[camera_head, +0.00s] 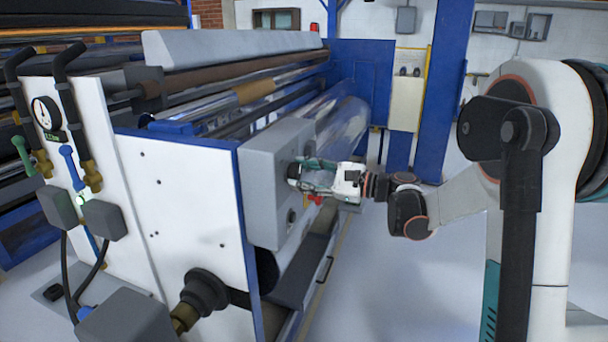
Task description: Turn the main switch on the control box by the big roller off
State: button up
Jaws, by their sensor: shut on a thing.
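The grey control box (258,195) is mounted on the near end of the big roller machine, with its front face turned to the right. My gripper (300,173) reaches in from the right. Its fingers are at the upper part of that face, shut on what appears to be the main switch. The fingers hide the switch, so its position cannot be read. A small red part (315,199) shows just below my gripper. A dark round knob (291,216) sits lower on the box face.
The big shiny roller (340,125) runs behind the box. A blue column (437,95) and a pale panel (406,104) stand farther back. A gauge (46,113), hoses and valves are at the left. The floor right of the machine is mostly clear.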

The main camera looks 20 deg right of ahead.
jog(key=n+p, duration=0.1)
jog(key=n, duration=1.1)
jog(key=shift+r+p, duration=0.1)
jog(key=shift+p, duration=0.25)
dwell(0.4)
jog(key=o, duration=1)
jog(key=shift+o, duration=0.2)
jog(key=shift+d, duration=0.1)
jog(key=v, duration=1.2)
